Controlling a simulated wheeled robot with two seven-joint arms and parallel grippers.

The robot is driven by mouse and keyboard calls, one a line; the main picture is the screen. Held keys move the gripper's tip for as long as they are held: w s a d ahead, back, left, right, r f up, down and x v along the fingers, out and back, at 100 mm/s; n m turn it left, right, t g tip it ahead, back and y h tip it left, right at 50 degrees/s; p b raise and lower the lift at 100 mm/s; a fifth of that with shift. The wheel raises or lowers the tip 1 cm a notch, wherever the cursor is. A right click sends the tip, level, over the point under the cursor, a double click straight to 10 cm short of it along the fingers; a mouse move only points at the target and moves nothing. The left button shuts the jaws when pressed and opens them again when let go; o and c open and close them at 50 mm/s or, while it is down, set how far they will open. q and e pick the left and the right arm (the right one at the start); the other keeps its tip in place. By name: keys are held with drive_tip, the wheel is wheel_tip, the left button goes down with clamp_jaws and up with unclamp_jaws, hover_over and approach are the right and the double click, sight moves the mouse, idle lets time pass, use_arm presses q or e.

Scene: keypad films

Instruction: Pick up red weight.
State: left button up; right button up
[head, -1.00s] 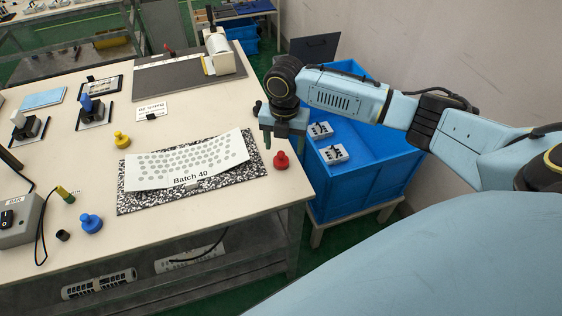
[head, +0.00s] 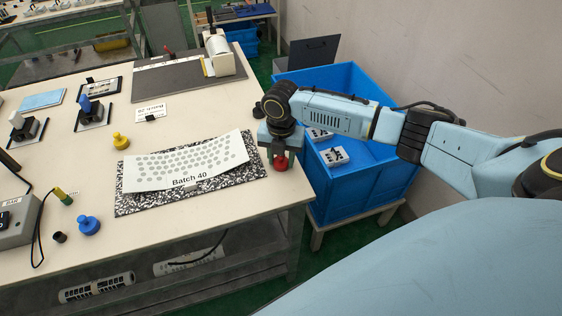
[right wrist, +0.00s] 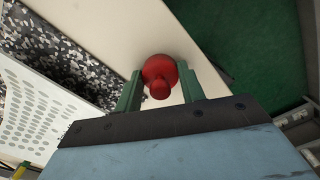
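The red weight (head: 281,164) stands upright on the table (head: 225,95) near its right edge, beside the speckled mat. My right gripper (head: 280,152) is directly above it, pointing down, and covers part of it in the head view. In the right wrist view the red weight (right wrist: 160,76) sits between the tips of the two green fingers (right wrist: 160,90). The fingers are apart, with a gap visible on at least one side of the weight. My left gripper is not in view.
The speckled mat (head: 262,170) carries a white perforated sheet (head: 186,160) marked Batch 40. A blue weight (head: 89,225) and a yellow weight (head: 121,141) stand farther left. A blue crate (head: 358,188) with white parts is right of the table, past its edge.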

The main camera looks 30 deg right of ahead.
drive_tip(key=c, duration=0.6)
drive_tip(key=shift+o, duration=0.2)
